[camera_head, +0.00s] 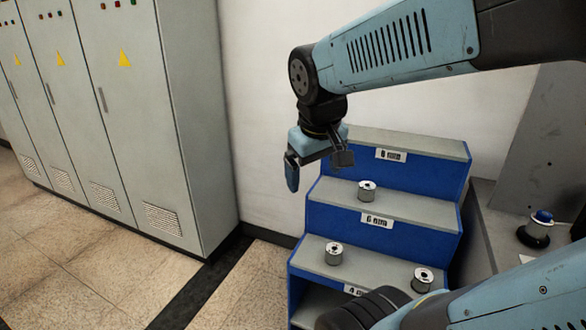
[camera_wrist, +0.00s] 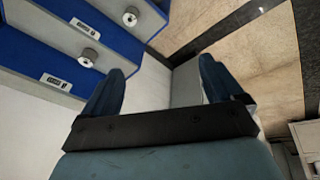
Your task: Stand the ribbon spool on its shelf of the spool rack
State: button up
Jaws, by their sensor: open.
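The spool rack (camera_head: 322,197) is a blue stepped stand with grey shelves, right of centre in the head view. One silver spool (camera_head: 367,190) stands on its middle shelf. Two more spools stand on the lower shelf, one at the left (camera_head: 333,253) and one at the right (camera_head: 422,279). Which is the task's ribbon spool, I cannot tell. The top shelf (camera_head: 410,142) is bare. My gripper (camera_head: 318,170) is open and empty, above the rack's left side. In the wrist view its fingers (camera_wrist: 162,85) are apart, with two spools (camera_wrist: 88,57) (camera_wrist: 130,17) beyond at the upper left.
White labels (camera_head: 391,155) mark the shelf fronts, their print blurred. Grey cabinets (camera_head: 190,120) stand at the left, with open tiled floor (camera_head: 80,265) before them. A black item with a blue top (camera_head: 537,230) sits on a grey surface right of the rack.

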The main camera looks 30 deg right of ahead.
jog(key=s+a, duration=0.1)
jog(key=a+r+t+y, duration=0.1)
jog(key=s+a+r+m+t, duration=0.1)
jog(key=a, duration=0.1)
jog(key=shift+s+a+r+y, duration=0.1)
jog(key=shift+s+r+y, duration=0.05)
jog(key=shift+s+y, duration=0.15)
